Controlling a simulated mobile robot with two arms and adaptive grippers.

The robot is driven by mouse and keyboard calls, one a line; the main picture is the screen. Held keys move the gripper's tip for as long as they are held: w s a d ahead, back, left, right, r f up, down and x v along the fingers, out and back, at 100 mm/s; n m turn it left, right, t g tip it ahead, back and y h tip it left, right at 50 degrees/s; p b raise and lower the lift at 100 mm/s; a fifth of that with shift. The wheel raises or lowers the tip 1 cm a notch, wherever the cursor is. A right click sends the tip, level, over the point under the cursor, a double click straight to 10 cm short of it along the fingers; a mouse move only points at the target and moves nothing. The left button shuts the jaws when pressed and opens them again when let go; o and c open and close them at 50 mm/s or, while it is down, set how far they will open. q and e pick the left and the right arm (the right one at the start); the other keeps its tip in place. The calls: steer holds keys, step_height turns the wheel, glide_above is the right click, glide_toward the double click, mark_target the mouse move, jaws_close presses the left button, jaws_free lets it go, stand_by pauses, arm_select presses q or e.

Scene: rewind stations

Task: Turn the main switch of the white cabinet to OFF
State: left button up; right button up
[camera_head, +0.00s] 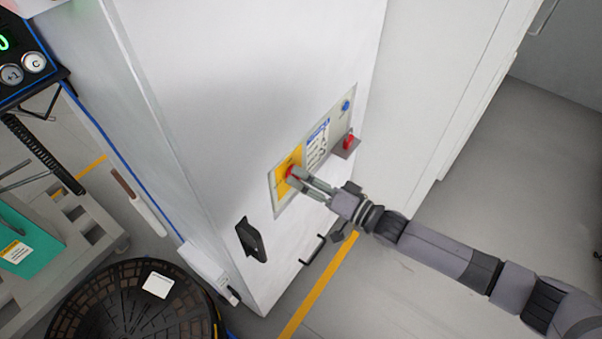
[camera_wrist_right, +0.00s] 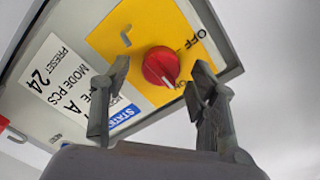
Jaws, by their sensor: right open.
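The white cabinet (camera_head: 235,75) fills the middle of the head view, with a tilted-looking control panel (camera_head: 318,150) on its face. The main switch is a round red knob (camera_wrist_right: 160,66) on a yellow plate (camera_wrist_right: 130,32); the head view shows it partly hidden (camera_head: 290,171) behind my fingertips. OFF is printed to the knob's upper right in the wrist view. A white mark on the knob points down and slightly right there, away from OFF. My right gripper (camera_head: 297,178) is open, its fingertips (camera_wrist_right: 160,70) on either side of the knob; contact cannot be told. My left gripper is not in view.
A red button (camera_head: 348,142) on a small bracket and a blue button (camera_head: 346,105) sit near my right gripper. A black handle (camera_head: 251,240) sticks out below the panel. A round black container (camera_head: 125,305) stands at lower left. Floor at right is clear.

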steer(key=shift+w+a, duration=0.35)
steer(key=shift+a, duration=0.25)
steer(key=shift+c, duration=0.5)
steer(key=c, duration=1.1)
